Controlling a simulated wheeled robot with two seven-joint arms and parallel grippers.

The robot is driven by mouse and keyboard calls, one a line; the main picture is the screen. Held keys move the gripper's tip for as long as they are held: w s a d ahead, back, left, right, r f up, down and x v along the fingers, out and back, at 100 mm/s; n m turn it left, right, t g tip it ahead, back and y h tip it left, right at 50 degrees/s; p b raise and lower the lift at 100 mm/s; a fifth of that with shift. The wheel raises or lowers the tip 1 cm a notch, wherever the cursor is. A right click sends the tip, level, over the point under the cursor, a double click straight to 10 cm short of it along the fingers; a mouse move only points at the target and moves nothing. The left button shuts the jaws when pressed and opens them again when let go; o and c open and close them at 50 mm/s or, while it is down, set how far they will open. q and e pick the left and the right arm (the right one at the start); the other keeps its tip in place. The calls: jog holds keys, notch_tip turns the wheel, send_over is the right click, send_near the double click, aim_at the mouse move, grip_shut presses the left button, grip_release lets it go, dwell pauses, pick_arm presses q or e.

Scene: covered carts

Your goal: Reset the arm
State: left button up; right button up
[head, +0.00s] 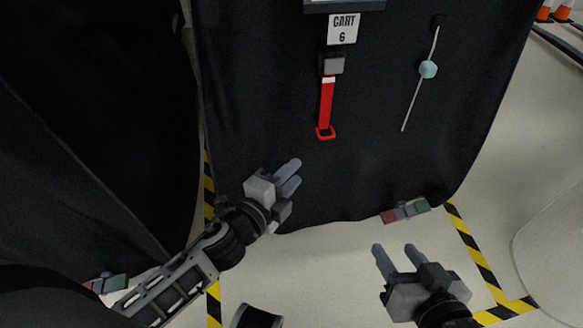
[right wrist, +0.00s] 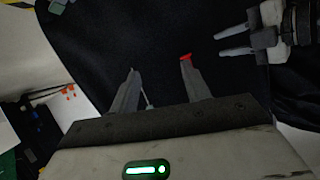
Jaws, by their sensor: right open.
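My left gripper (head: 295,172) is in front of the lower part of the black cart cover (head: 240,90) in the head view. Its two fingers point up and right with a gap between them, and nothing is held. It also shows at the upper right of the right wrist view (right wrist: 217,46). My right gripper (head: 393,247) is at the lower right of the head view, over the pale floor. Its fingers are apart and empty. In the right wrist view its fingers (right wrist: 158,66) point toward the black cover.
A red strap (head: 326,106) with a loop hangs below the CART 6 label (head: 343,28). A thin rod with a pale blue knob (head: 428,69) hangs to its right. A red and green piece (head: 405,210) is at the cover's bottom edge. Yellow-black tape (head: 474,245) marks the floor.

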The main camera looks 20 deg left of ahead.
pick_arm(q)
jog(key=shift+s+a, duration=0.15)
jog(key=shift+s, duration=0.3)
jog(key=shift+r, duration=0.1)
